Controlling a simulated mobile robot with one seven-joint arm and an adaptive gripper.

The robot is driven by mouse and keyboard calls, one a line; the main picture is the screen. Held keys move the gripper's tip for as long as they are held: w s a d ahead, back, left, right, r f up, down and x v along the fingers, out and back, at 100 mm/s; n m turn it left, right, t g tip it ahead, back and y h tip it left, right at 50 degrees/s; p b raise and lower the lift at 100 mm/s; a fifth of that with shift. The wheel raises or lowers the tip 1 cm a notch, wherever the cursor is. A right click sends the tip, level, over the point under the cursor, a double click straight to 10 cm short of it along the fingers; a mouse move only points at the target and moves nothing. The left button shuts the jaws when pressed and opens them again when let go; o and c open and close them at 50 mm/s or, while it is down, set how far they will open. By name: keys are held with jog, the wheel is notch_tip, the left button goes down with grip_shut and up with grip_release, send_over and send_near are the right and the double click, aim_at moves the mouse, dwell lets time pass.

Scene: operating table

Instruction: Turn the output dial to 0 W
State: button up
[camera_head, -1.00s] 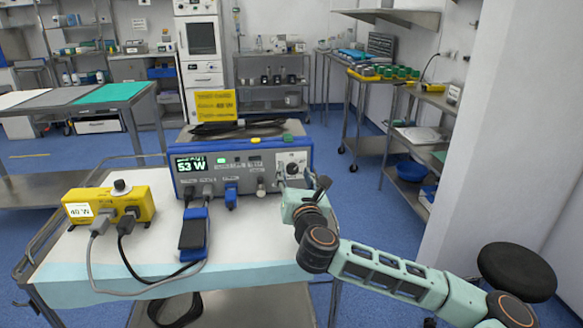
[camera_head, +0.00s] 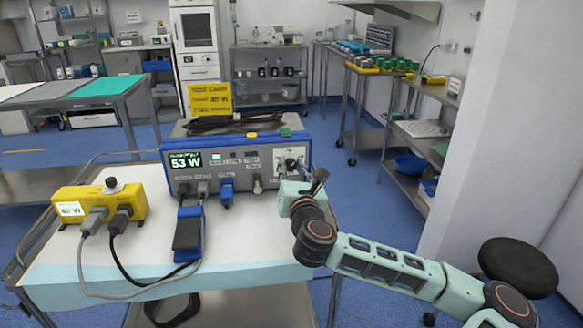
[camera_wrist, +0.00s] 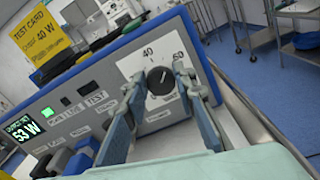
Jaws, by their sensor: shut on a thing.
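The generator (camera_head: 240,160) is a blue-grey box on the cart, and its lit display (camera_head: 186,162) reads 53 W. Its output dial (camera_wrist: 160,80) is a round black knob on a white scale plate at the right end of the front panel. The marks 40 and 60 show on the plate in the wrist view. My gripper (camera_wrist: 160,76) reaches the panel from the front, with one finger on each side of the dial, shut on it. In the head view my gripper (camera_head: 291,167) partly covers the dial plate.
A yellow test card (camera_head: 209,98) reading 40 W stands behind the generator. A yellow box (camera_head: 100,204) with cables and a blue-black foot pedal (camera_head: 188,233) are on the cart's white cover (camera_head: 240,240). Plugs sit in the panel left of the dial.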

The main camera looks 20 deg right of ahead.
jog(key=shift+c, duration=1.4)
jog(key=shift+r+n+p, duration=0.15)
jog(key=shift+n+p, duration=0.15)
